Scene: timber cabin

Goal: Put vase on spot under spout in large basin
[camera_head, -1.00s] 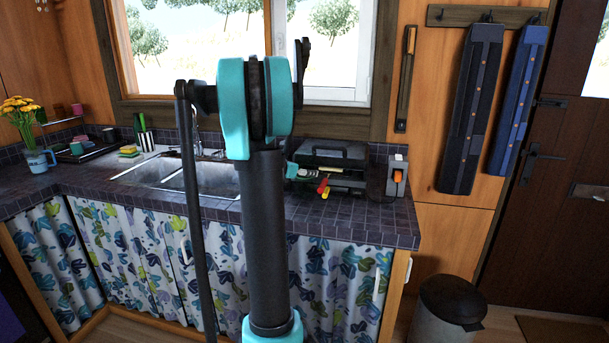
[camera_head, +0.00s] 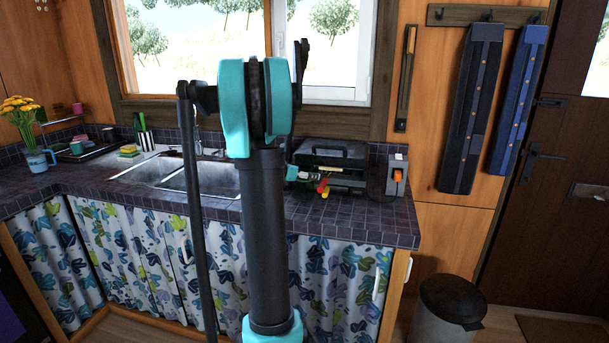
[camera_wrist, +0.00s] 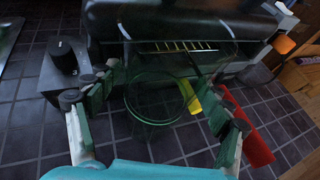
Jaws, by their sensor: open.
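A clear glass vase (camera_wrist: 154,108) stands on the dark tiled counter, its round greenish rim seen from above in the wrist view. My gripper (camera_wrist: 160,88) is open, with one finger on each side of the vase. I cannot tell whether either finger touches it. In the head view the vase cannot be made out, and my arm hides most of the gripper. The metal sink has a left basin (camera_head: 148,171) and a right basin (camera_head: 207,178), the right one partly behind my arm. The tap (camera_head: 197,140) rises behind them. The spot under the spout is hidden.
Yellow (camera_wrist: 193,98) and red (camera_wrist: 248,130) handled tools lie to the vase's right. A dark grey device (camera_wrist: 65,68) is to its left.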

